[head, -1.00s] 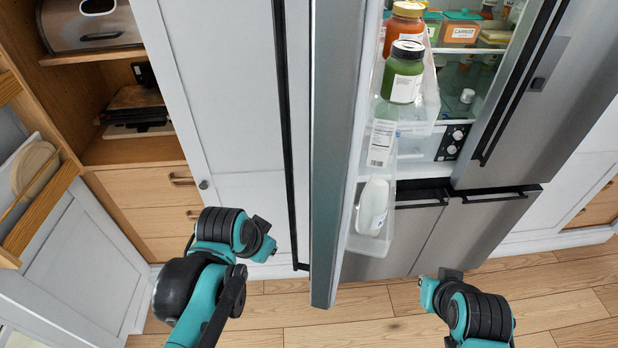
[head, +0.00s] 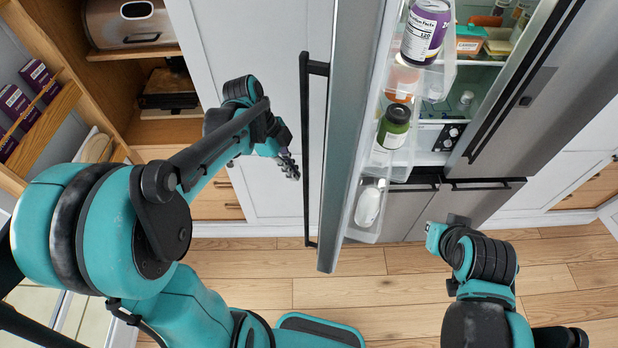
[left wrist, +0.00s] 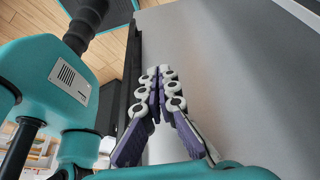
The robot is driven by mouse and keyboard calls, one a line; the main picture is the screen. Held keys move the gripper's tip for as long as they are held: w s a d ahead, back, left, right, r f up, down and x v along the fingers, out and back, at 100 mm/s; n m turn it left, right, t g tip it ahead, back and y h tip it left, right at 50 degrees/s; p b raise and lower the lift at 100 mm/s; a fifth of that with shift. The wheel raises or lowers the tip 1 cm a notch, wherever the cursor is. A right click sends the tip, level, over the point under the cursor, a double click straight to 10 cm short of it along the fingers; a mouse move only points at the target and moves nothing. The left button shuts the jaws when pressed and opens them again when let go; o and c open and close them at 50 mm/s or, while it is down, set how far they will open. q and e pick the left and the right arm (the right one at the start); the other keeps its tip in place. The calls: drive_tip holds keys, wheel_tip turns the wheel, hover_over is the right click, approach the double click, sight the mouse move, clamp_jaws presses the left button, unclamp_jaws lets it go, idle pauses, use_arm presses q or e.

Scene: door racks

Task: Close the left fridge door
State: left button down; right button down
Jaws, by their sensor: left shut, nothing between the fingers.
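The left fridge door (head: 343,150) stands wide open in the head view, seen nearly edge-on. Its long black handle (head: 307,170) is on its left side, and its inner shelves with bottles face right. My left gripper (head: 289,168) is shut and empty, just left of the handle. In the left wrist view the closed fingertips (left wrist: 160,72) lie in front of the grey door face (left wrist: 225,70), beside the dark handle (left wrist: 127,80). Whether they touch the door is not clear. My right arm shows at the lower right, but its gripper fingers do not show.
The right fridge door (head: 560,85) looks shut. A jar (head: 393,128), a purple can (head: 425,30) and a white bottle (head: 370,203) stand in the open door's shelves. Wooden cabinets (head: 165,130) are at the left. The wooden floor (head: 350,292) in front is clear.

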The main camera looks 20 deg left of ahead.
use_arm(q)
drive_tip(key=d+f, duration=0.7)
drive_tip(key=f, duration=0.1)
drive_tip(key=shift+s+d+f, duration=0.15)
drive_tip(key=shift+d+f, duration=0.1)
drive_tip(key=shift+f, duration=0.15)
drive_tip(key=shift+d, duration=0.1)
